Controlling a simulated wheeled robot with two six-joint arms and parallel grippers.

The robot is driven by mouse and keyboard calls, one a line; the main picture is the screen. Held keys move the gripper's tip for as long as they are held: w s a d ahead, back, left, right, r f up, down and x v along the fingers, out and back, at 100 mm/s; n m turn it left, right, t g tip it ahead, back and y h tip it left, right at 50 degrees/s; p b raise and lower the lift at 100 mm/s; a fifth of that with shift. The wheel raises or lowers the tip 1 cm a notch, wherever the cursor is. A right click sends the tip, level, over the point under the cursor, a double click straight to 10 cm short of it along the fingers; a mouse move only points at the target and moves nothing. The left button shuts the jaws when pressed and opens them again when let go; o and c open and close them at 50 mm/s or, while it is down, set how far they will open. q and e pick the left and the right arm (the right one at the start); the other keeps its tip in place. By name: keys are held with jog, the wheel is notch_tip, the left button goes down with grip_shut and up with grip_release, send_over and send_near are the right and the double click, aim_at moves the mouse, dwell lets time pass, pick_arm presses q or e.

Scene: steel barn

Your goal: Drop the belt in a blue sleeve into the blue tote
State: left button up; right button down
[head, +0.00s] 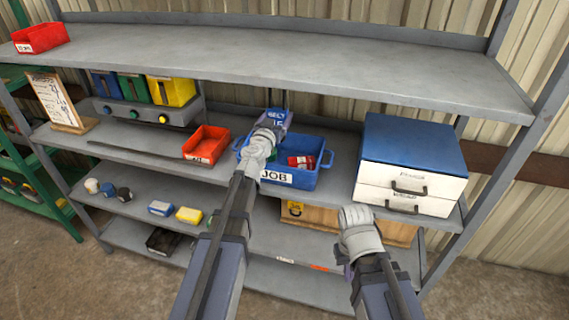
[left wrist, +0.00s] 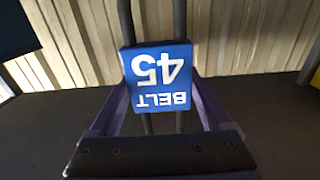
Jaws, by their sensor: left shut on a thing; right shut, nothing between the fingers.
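The belt in a blue sleeve (left wrist: 158,78) is marked "BELT 45" and shows upside down in the left wrist view, between the fingers of my left gripper (left wrist: 160,105). In the head view the sleeve (head: 276,116) stands above the back of the blue tote (head: 325,172), with my left gripper (head: 271,128) shut on it. The tote is labelled "JOB" and sits on the middle shelf. It holds a red item (head: 301,162) and something green, partly hidden by my gripper. My right gripper (head: 347,262) is shut and empty, in front of the lower shelf.
A red bin (head: 206,144) stands left of the tote. A white drawer cabinet with a blue top (head: 414,145) stands to its right. The upper shelf (head: 290,66) overhangs behind and above.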

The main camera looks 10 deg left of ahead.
pick_arm(q)
jog(key=shift+f+b, duration=2.75)
jog(key=shift+f, duration=0.15)
jog(key=o, duration=1.2)
jog(key=shift+o, duration=0.2)
jog(key=s, duration=0.7)
jog(key=shift+s+a, duration=0.15)
jog(key=shift+s, duration=0.25)
